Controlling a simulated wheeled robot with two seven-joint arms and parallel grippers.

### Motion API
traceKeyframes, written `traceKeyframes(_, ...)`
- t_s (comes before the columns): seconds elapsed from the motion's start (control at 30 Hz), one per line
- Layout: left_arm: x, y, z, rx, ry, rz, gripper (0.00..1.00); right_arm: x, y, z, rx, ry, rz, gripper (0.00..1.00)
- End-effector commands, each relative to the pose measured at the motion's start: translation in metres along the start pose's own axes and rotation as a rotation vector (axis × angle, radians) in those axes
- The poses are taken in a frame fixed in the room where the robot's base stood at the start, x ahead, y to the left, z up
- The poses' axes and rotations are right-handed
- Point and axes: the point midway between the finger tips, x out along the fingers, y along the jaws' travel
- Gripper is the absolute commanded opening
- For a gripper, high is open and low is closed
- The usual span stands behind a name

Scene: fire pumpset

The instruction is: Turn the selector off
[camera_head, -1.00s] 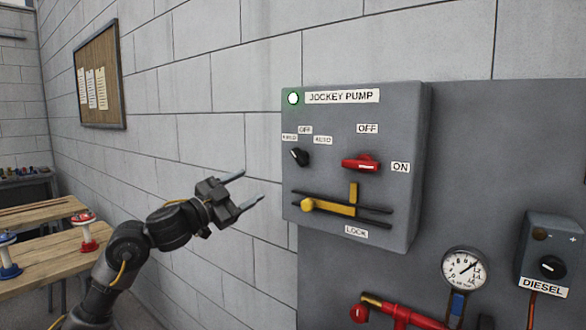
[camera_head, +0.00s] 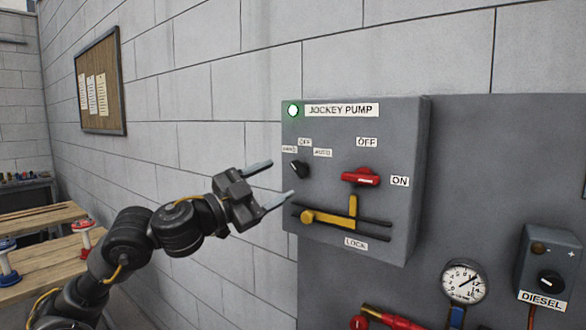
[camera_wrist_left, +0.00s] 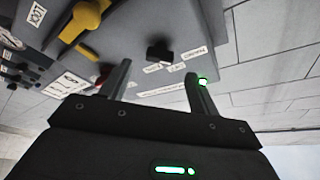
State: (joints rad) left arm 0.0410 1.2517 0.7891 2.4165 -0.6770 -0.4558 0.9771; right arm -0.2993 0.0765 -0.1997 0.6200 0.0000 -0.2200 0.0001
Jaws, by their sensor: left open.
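The black selector knob (camera_head: 299,169) is on the front of the grey jockey pump box (camera_head: 330,140), below labels for hand, OFF and AUTO. It points obliquely, toward the upper left, though its exact setting is hard to read. In the left wrist view the knob (camera_wrist_left: 160,52) shows beyond and between the fingers. My left gripper (camera_head: 281,181) is open and empty, just left of the box, with its fingertips near the knob but apart from it. My right gripper is not in view.
A red handle (camera_head: 361,177) sits right of the selector, between OFF and ON labels. A yellow lock bar (camera_head: 330,218) lies below the selector, near my lower finger. A gauge (camera_head: 464,281) and diesel box (camera_head: 550,265) are lower right. Wooden tables (camera_head: 45,265) stand left.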

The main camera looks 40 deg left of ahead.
Motion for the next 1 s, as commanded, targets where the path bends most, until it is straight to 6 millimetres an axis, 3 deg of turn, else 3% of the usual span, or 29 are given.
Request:
traceKeyframes(0.2,0.032,-0.002,-0.001,0.002,-0.004,0.001,0.62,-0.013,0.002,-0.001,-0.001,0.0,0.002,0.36)
traceKeyframes(0.4,0.05,0.0,-0.002,0.002,0.0,0.004,0.62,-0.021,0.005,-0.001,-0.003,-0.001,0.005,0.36)
traceKeyframes(0.9,0.058,0.0,0.001,0.001,-0.001,-0.001,0.62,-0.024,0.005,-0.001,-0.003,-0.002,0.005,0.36)
traceKeyframes(1.0,0.058,0.0,0.001,0.001,-0.001,-0.001,0.51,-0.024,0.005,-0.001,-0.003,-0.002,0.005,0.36)
